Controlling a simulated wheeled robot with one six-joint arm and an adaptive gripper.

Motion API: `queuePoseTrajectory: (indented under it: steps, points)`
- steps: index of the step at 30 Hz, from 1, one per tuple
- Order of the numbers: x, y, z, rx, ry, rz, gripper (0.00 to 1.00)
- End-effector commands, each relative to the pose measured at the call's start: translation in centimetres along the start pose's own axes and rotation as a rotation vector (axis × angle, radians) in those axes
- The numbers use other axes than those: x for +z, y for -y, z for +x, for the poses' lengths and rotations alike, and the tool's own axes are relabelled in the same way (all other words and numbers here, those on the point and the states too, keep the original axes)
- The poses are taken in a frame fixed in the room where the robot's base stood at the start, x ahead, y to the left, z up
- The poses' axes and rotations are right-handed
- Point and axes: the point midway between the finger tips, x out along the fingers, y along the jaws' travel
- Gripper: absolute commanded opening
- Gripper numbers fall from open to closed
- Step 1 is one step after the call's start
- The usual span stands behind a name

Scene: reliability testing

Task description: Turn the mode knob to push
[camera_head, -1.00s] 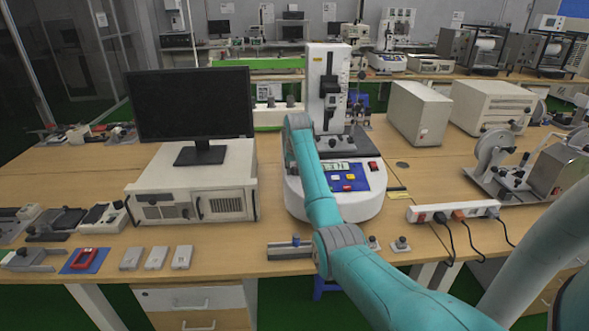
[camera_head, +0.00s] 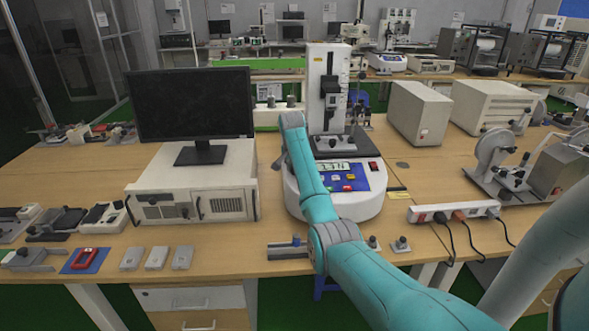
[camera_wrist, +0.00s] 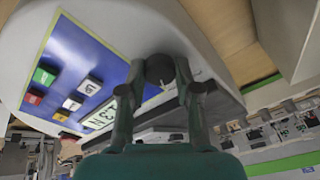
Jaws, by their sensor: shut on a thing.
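The test machine stands in the middle of the bench in the head view, with a round white base (camera_head: 358,207), a blue panel (camera_head: 376,178) and an upright column (camera_head: 317,75). Its panel (camera_wrist: 98,55) fills the upper left of the wrist view, with several coloured buttons and a lit display (camera_wrist: 103,118). My gripper (camera_wrist: 160,75) is shut on the knob, one finger on each side. In the head view my arm hides the gripper and the knob. The knob's pointer cannot be made out.
A monitor (camera_head: 192,104) on a white cabinet (camera_head: 225,180) stands left of the machine. A power strip (camera_head: 428,213) with plugs lies to the right. Small fixtures (camera_head: 401,244) sit along the front edge. Bare bench lies between cabinet and machine.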

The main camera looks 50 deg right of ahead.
Motion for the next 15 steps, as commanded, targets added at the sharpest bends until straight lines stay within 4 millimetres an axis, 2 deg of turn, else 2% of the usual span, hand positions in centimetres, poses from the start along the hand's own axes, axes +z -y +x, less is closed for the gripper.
queuePoseTrajectory:
  steps: [15]
  points:
    - [0.01, 0.02, 0.00, 0.005, 0.000, 0.046, 0.00]
